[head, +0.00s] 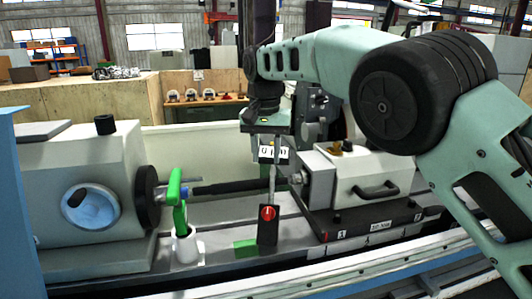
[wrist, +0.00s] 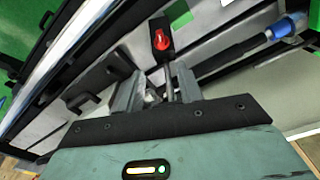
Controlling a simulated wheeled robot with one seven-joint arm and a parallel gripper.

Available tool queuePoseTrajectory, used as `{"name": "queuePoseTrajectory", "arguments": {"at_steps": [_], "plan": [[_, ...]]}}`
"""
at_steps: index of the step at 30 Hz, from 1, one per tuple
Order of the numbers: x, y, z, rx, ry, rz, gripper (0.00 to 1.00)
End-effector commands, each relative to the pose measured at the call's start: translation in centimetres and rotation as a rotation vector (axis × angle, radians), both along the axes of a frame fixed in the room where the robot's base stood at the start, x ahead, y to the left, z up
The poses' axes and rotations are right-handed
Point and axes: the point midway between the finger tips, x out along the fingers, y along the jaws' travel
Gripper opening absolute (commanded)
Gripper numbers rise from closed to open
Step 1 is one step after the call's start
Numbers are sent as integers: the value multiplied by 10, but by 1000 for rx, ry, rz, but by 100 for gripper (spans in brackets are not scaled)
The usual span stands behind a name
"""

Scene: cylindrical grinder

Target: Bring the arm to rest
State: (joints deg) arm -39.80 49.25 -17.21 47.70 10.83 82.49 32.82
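My arm (head: 330,55) reaches from the right over the grinder, with my gripper (head: 274,158) pointing down above the machine bed. In the wrist view my gripper (wrist: 155,82) has its two fingers apart, with no object clamped between them. A black block with a red knob (head: 267,213) stands on the bed below the gripper; it also shows beyond the fingers in the wrist view (wrist: 160,40). A thin metal rod (head: 272,185) rises from it toward the fingers. I cannot tell whether the rod touches a finger.
A dark shaft (head: 230,187) runs toward the tailstock (head: 355,175) at right, close to the gripper. A wooden bench (head: 205,108) stands behind. Open air lies above the bed.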

Motion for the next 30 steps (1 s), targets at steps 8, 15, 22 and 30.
{"name": "queuePoseTrajectory", "arguments": {"at_steps": [8,15,22,30], "plan": [[-17,-14,-4,43,30,35,36],[-90,-40,-20,134,77,182,36],[-191,-66,-44,167,81,377,36],[-318,-119,-92,121,54,626,36]]}}
